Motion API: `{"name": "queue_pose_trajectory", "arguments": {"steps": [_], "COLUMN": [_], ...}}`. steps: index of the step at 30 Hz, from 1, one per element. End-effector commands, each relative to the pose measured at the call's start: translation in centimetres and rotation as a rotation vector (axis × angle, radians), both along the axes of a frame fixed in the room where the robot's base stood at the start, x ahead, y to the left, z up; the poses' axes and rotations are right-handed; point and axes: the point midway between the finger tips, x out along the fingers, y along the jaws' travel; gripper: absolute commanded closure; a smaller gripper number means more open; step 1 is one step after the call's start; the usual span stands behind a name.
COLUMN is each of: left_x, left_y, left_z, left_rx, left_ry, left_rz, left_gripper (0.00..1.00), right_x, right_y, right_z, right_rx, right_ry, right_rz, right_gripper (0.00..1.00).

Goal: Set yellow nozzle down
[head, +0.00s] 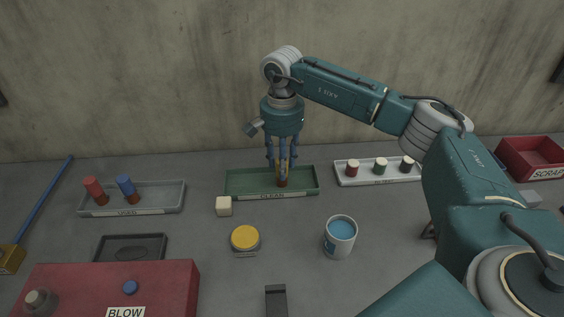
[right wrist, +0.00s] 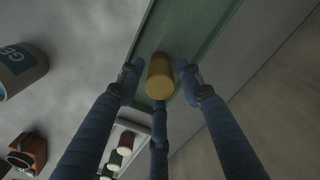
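The yellow nozzle (head: 283,173) stands roughly upright at the green CLEAN tray (head: 242,185), its brown lower end low over the tray floor. In the right wrist view the nozzle (right wrist: 160,76) shows end-on over the green tray (right wrist: 205,22). My right gripper (head: 282,158) points straight down around it. In the wrist view the blue fingers of the right gripper (right wrist: 158,82) surround the nozzle, with gaps at both sides; the third finger overlaps its near edge. Whether the nozzle's base touches the tray is hard to tell. My left gripper is not in view.
A grey tray (head: 147,209) holds a red nozzle (head: 95,190) and a blue nozzle (head: 127,188). A white tray (head: 345,180) with several small capped pieces stands right of the green tray. A pale cube (head: 223,206), a yellow-lidded jar (head: 245,239) and a blue-labelled can (head: 340,236) stand in front.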

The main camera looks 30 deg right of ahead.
Motion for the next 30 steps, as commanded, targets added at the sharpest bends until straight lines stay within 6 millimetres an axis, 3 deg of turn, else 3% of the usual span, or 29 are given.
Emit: {"name": "queue_pose_trajectory", "arguments": {"steps": [12, 24, 30], "left_x": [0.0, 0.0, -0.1], "left_y": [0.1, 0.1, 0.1], "left_z": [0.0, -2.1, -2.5], "left_rx": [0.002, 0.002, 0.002], "left_ry": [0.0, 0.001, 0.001], "left_rz": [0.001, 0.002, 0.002], "left_gripper": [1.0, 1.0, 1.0], "right_x": [0.1, 0.1, 0.1], "right_y": [0.1, 0.1, 0.1], "right_z": [0.9, 8.9, 11.7], "right_rx": [0.001, 0.001, 0.001], "right_ry": [-0.003, -0.005, -0.003], "right_rz": [0.0, 0.0, 0.001], "right_gripper": [0.57, 0.57, 0.57]}}
